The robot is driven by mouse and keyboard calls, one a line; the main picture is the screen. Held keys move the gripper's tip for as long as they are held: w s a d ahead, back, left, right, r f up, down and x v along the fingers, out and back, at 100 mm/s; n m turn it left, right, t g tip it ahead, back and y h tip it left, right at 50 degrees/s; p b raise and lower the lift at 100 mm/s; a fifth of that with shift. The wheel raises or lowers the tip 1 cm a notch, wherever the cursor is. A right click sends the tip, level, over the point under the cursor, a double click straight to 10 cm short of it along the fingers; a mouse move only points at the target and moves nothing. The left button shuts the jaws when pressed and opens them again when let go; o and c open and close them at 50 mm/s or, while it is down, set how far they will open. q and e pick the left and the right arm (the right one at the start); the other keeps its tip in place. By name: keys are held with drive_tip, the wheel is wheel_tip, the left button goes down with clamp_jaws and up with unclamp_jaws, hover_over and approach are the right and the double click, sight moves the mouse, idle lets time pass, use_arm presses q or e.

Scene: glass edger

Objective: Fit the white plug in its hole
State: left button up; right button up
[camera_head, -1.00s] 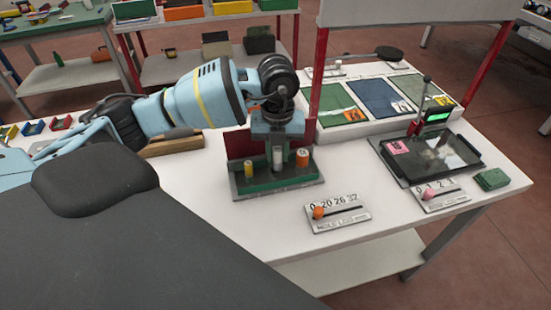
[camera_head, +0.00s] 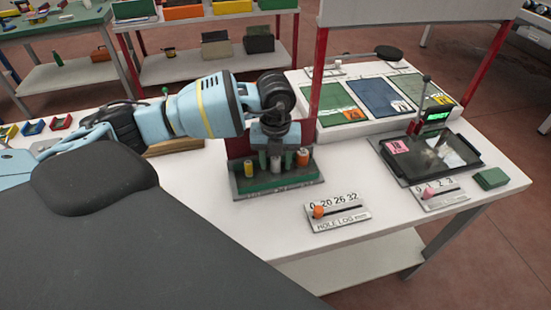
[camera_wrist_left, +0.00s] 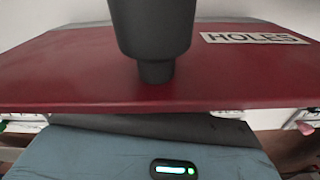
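The white plug (camera_head: 275,165) stands in the green holder (camera_head: 276,184), between a yellow plug (camera_head: 248,169) and an orange one (camera_head: 302,157). My left gripper (camera_head: 275,158) points down over the holder at the white plug. Pale upright shapes, which look like its fingers, flank the plug. I cannot tell whether they touch it. In the left wrist view a red panel (camera_wrist_left: 80,65) marked HOLES fills the middle, with a dark stepped cylinder in front and a blue-grey body below. Fingers and plug are hidden there. I cannot make out the plug's hole. My right gripper is out of view.
A HOLE LOG slider (camera_head: 337,213) lies in front of the holder on the white table (camera_head: 210,195). A second slider (camera_head: 440,195), a dark tray (camera_head: 430,160) and a green block (camera_head: 491,178) are at right. Red posts stand behind.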

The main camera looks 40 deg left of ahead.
use_arm(q)
wheel_tip(320, 180, up, 12)
drive_tip(key=shift+r, duration=0.2)
idle(0.5)
idle(0.5)
